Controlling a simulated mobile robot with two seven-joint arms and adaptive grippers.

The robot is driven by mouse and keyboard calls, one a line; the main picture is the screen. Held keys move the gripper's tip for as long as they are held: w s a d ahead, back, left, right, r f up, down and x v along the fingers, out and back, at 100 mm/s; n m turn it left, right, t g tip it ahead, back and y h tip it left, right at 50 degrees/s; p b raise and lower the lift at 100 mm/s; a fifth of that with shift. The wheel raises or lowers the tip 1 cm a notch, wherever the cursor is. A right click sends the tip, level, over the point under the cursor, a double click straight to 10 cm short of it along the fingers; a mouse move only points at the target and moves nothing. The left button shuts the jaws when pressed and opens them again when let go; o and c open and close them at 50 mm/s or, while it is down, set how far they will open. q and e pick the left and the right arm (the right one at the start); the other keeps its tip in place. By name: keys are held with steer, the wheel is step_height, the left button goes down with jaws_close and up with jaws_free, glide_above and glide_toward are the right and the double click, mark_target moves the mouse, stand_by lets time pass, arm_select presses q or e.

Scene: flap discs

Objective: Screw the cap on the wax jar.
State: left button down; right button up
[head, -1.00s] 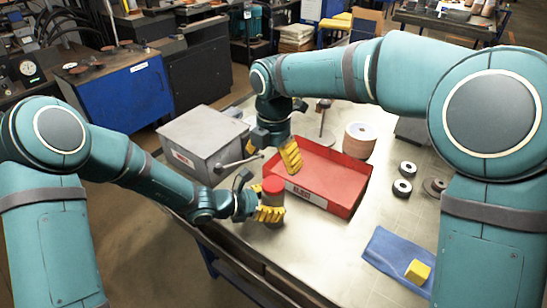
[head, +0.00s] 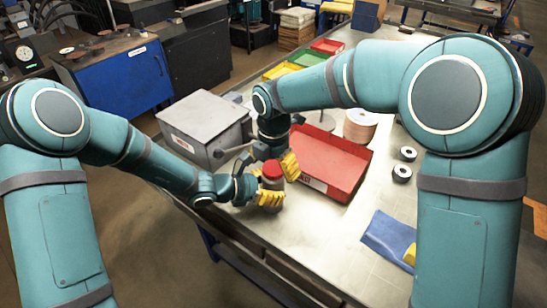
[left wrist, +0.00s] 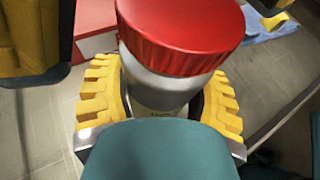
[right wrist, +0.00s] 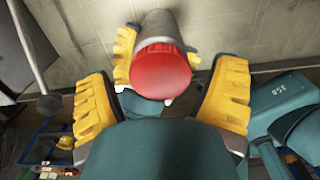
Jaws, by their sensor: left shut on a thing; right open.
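The wax jar (head: 272,186) is a grey cylinder standing upright at the bench's near edge, with a red cap (head: 272,170) on its top. In the left wrist view the jar body (left wrist: 158,88) is between the yellow fingers of my left gripper (head: 268,197), which is shut on it below the cap (left wrist: 185,35). I cannot tell how tightly the cap sits. My right gripper (head: 288,165) is open at the cap. In the right wrist view the red cap (right wrist: 160,72) lies between its spread fingers, with a gap on each side.
A red tray (head: 345,190) stands just right of the jar. A grey box (head: 205,120) with a lever is behind on the left. A blue cloth (head: 388,236) with a yellow block (head: 409,254) lies at front right.

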steer(key=shift+f, duration=0.1)
steer(key=c, duration=1.3)
steer(key=m, duration=0.9)
steer(key=shift+m, duration=0.3)
steer(key=m, duration=0.5)
steer(key=shift+m, duration=0.3)
steer(key=m, duration=0.4)
